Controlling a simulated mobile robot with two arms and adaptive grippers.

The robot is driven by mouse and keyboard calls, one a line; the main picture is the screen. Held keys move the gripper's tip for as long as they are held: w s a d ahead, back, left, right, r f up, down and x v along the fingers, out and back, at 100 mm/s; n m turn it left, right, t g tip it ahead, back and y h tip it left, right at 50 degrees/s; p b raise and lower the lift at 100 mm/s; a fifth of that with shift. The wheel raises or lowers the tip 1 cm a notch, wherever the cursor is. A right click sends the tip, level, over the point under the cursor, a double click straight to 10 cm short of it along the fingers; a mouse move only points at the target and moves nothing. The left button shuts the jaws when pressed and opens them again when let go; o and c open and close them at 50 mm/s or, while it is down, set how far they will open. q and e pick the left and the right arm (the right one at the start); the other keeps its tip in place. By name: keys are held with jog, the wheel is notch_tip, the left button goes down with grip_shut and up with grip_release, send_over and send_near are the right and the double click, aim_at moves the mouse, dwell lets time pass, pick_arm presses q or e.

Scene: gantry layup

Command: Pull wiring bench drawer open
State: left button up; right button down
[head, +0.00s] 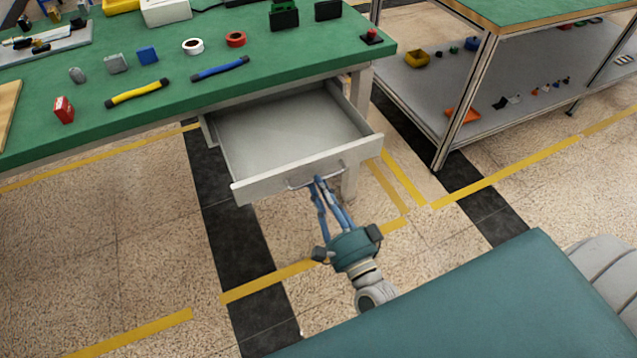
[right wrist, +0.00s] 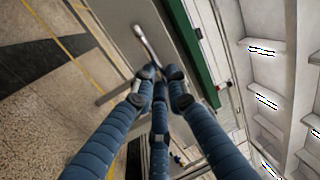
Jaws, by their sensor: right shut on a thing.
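The wiring bench (head: 185,110) has a green top, and its grey drawer (head: 290,130) stands well open below the top's front edge. The drawer looks empty inside. A curved metal handle (head: 300,184) is on the drawer front. My right gripper (head: 316,182) is at the handle with its blue fingers shut on it. In the right wrist view the fingers (right wrist: 158,85) close together near the drawer front, and the handle (right wrist: 147,45) runs up from them. My left gripper is in neither view.
Yellow and blue cable pieces (head: 137,93), tape rolls (head: 193,46) and several small parts lie on the bench top. A second bench with a grey lower shelf (head: 520,95) stands at the right. The floor in front of the drawer is clear, with yellow tape lines.

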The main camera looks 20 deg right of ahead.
jog(key=c, duration=1.7)
grip_release()
jog(key=shift+c, duration=0.2)
jog(key=shift+s, duration=0.1)
jog(key=s+f, duration=0.2)
jog(key=s, duration=0.9)
jog(key=shift+s+d+f, duration=0.15)
jog(key=shift+s+d, duration=0.05)
jog(key=shift+s, duration=0.1)
